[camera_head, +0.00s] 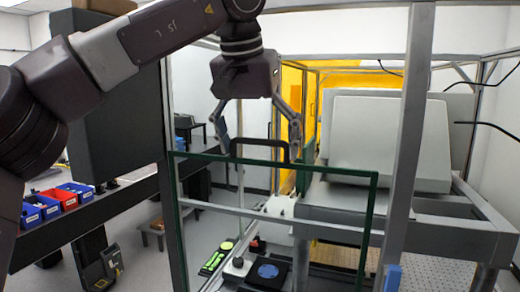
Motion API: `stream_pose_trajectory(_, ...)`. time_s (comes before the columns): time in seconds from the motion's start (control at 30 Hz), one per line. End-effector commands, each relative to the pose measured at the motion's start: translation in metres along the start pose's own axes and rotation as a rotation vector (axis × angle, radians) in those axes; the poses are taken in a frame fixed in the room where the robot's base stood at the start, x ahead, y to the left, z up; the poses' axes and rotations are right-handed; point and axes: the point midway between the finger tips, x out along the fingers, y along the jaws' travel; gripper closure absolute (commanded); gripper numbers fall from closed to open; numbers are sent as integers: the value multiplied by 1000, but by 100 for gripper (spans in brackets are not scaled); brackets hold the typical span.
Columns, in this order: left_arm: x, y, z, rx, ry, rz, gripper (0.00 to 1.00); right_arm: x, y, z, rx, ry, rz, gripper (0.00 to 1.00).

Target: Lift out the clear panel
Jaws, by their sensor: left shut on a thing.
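The clear panel (335,168) is a see-through sheet with a dark green edge, upright in front of the steel frame. Its top edge slopes slightly down to the right, and its bottom edge is out of view. A black handle (260,143) stands on its top edge. My left gripper (260,140) comes down from above, its two fingers at the two ends of the handle, shut on it. I cannot tell whether the panel still touches the frame. My right gripper is not in view.
A steel post (408,140) rises right of the handle. Behind the panel are a light grey instrument housing (385,135) and a blue disc (268,271) on a dark base. At left, red and blue bins (58,199) sit on a dark bench. Yellow panels (345,82) stand behind.

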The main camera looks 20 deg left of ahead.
Motion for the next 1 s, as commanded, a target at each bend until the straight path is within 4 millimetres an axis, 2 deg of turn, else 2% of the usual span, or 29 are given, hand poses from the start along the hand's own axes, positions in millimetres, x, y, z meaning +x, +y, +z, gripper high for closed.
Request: stream_pose_trajectory(1.0,-30,0,44,-1,7,3,55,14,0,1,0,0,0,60)
